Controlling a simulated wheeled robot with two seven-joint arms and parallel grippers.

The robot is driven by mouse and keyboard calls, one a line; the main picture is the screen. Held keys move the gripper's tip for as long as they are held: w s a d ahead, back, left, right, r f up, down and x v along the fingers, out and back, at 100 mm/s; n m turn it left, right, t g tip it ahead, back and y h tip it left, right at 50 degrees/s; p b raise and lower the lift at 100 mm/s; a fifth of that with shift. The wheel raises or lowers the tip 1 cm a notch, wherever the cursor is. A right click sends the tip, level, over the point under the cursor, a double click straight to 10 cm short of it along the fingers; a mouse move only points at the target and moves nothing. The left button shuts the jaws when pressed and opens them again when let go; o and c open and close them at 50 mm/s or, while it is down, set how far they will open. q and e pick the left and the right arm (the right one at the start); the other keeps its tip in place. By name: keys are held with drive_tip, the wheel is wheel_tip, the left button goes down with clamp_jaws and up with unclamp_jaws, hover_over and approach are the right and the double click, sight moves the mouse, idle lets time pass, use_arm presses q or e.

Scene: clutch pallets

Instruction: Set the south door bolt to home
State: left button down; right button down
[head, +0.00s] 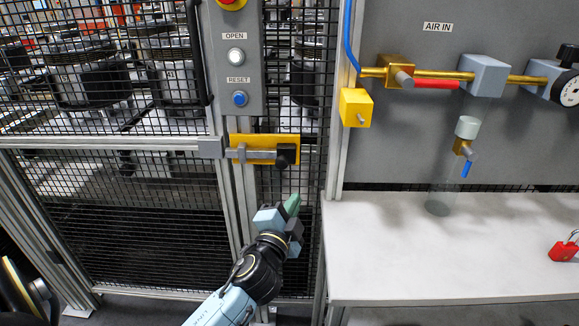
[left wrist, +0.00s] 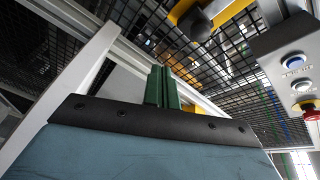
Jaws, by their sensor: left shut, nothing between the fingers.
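The door bolt (head: 262,155) is a grey bar with a black knob (head: 287,154) on a yellow plate (head: 265,141), fixed to the fence post. The bar reaches left to a grey block (head: 210,147) on the door frame. In the left wrist view the black knob (left wrist: 195,24) and part of the yellow plate show at the top. My left gripper (head: 292,203) is below the knob, apart from it, with its green fingers pointing up. The fingers (left wrist: 162,87) are together with nothing between them. My right gripper is not in view.
A button box (head: 236,60) with OPEN and RESET buttons is above the bolt. Right of the post are a white table (head: 450,235), a red padlock (head: 564,249) and brass air piping with a red-handled valve (head: 430,84). Mesh fence (head: 120,190) closes the left side.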

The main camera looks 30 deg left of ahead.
use_arm(q)
drive_tip(key=shift+t+y, duration=0.3)
drive_tip(key=shift+t, duration=0.2)
drive_tip(key=r, duration=0.4)
drive_tip(key=shift+s+a+r, duration=0.15)
drive_tip(key=shift+s+r, duration=0.15)
drive_tip(key=shift+r, duration=0.1)
drive_tip(key=w+a, duration=0.5)
drive_tip(key=w, duration=0.2)
drive_tip(key=shift+w+a+f, duration=0.2)
drive_tip(key=shift+w, duration=0.15)
